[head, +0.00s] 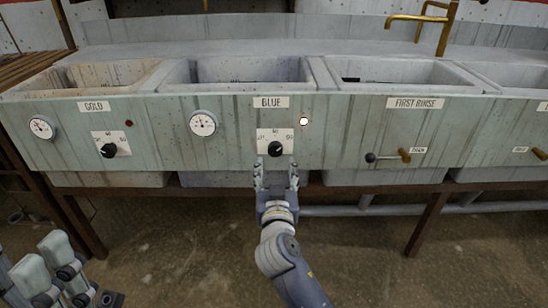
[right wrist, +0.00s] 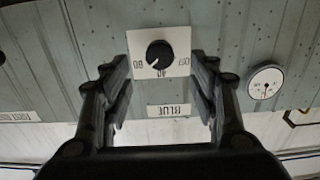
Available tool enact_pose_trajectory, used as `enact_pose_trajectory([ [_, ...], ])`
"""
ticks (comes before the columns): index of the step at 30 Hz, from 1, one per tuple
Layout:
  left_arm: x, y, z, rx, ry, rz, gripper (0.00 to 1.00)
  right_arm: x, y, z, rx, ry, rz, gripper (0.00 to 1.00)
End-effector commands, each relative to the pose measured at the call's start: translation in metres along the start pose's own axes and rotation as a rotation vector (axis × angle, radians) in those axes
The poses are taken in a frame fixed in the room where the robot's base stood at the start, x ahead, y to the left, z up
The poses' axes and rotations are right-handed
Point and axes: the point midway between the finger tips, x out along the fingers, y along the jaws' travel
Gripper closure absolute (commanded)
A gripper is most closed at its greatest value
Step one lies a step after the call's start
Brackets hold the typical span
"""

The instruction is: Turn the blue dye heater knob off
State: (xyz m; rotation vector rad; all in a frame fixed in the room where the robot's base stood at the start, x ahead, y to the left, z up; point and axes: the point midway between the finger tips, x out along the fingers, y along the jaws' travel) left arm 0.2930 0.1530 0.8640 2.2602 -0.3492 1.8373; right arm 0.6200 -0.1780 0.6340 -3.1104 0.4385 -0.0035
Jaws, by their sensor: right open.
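The blue dye heater knob (head: 275,149) is black, on a white plate under the BLUE label (head: 271,102) in the head view. The right wrist view shows the knob (right wrist: 160,54) upside down; a small pale mark on it points down-left there. A lit indicator lamp (head: 304,121) is right of the plate. My right gripper (head: 276,172) is open just below and in front of the knob. In the right wrist view its fingers (right wrist: 160,88) stand either side of the plate, empty. My left gripper (head: 46,264) is at the lower left, away from the knob; its opening is unclear.
A dial gauge (head: 203,123) is left of the plate. The gold vat has its own black knob (head: 108,150) and a dark lamp (head: 129,123). A lever (head: 387,156) sits under FIRST RINSE at the right. The floor in front is clear.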

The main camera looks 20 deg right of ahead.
Motion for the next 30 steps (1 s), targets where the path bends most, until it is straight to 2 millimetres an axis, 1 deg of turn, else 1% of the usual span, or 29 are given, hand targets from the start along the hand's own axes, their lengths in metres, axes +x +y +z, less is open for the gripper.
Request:
enact_pose_trajectory([
  [1,-0.004,0.0,0.001,0.0,-0.001,0.0,0.46,0.011,0.0,0.001,-0.003,0.003,0.001,0.46],
  [6,-0.01,0.0,0.002,0.0,0.001,0.0,0.46,0.042,0.001,0.002,-0.003,0.001,0.001,0.46],
  [9,-0.013,0.0,0.003,0.0,0.0,0.0,0.46,0.056,0.001,0.002,-0.002,0.0,0.001,0.46],
  [12,-0.014,0.0,0.003,0.0,0.0,0.0,0.46,0.066,0.001,0.002,-0.003,0.0,0.001,0.46],
  [17,-0.015,0.0,0.004,0.0,-0.001,0.0,0.46,0.074,0.0,0.002,-0.001,-0.002,0.0,0.46],
  [24,-0.015,0.0,0.004,0.0,-0.001,0.0,0.46,0.074,0.0,0.001,-0.001,-0.002,0.0,0.46],
  [25,-0.015,0.0,0.004,0.0,-0.002,0.0,0.46,0.074,0.0,0.001,-0.001,-0.002,0.0,0.48],
  [26,-0.015,0.0,0.004,0.0,-0.002,0.0,0.46,0.074,0.0,0.001,-0.001,-0.002,0.0,0.55],
  [27,-0.015,0.0,0.004,0.0,-0.002,0.0,0.46,0.074,0.0,0.002,-0.001,-0.002,0.0,0.64],
  [29,-0.015,0.0,0.004,0.0,-0.002,0.0,0.46,0.074,0.0,0.002,-0.001,-0.002,0.0,0.77],
  [30,-0.015,0.0,0.004,0.0,-0.002,0.0,0.46,0.074,0.0,0.002,-0.001,-0.002,0.0,0.86],
])
